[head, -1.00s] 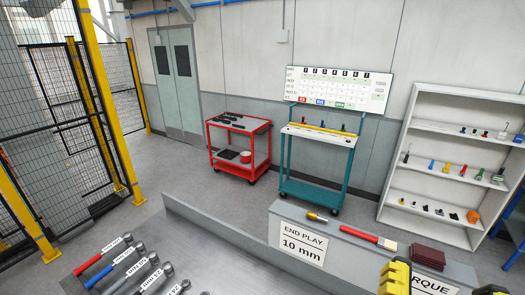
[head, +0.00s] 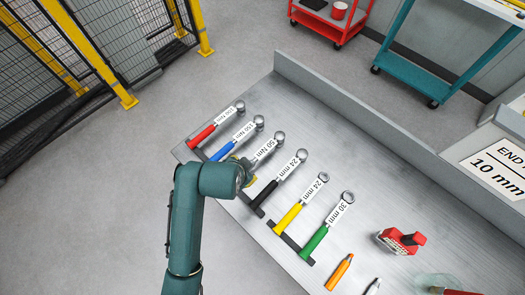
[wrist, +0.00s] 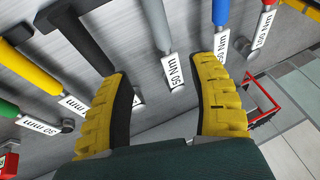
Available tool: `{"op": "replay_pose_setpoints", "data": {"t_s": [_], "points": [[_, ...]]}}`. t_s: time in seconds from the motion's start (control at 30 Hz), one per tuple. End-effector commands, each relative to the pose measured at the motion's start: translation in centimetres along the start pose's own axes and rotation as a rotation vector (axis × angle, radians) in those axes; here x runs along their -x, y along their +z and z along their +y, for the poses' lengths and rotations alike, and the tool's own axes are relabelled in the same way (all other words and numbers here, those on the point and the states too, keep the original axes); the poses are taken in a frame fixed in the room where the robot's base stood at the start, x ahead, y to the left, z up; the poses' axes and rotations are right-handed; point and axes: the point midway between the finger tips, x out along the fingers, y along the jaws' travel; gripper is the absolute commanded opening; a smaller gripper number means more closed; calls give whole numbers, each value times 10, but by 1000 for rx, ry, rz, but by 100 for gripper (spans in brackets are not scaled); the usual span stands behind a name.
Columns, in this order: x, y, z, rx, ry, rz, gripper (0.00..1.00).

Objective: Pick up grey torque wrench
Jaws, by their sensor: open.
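The grey torque wrench, labelled 50 Nm (head: 264,150), lies third from the left in the row on the metal bench; my arm and gripper hide its handle in the head view. In the wrist view the grey wrench (wrist: 157,27) runs down between the fingers, its label nearer the tips. My gripper (wrist: 163,95) is open, its yellow fingers spread on either side of the wrench with nothing held. In the head view only a yellow bit of my gripper (head: 249,178) shows. Whether the fingers touch the bench cannot be told.
The blue wrench (head: 222,151) lies left of the grey one and the black wrench (head: 265,192) right, both close. Red (head: 202,136), yellow (head: 290,217) and green (head: 314,240) wrenches share the row. Bare bench lies behind the row.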

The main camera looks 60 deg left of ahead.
Motion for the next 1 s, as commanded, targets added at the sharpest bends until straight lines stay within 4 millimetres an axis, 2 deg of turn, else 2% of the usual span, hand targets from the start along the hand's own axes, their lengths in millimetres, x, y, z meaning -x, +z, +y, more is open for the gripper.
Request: {"op": "replay_pose_setpoints", "data": {"t_s": [0.1, 0.3, 0.53, 0.73, 0.83, 1.0], "points": [[-30, 0, 1, -1, 2, -1, 61], [-76, -1, 0, 0, 0, 2, 61], [-101, 1, -2, 1, -1, 3, 61], [-135, 7, -7, 0, 0, 3, 61], [-143, 6, -7, 0, -2, 5, 61], [-144, 6, -7, 1, -2, 5, 61]]}}
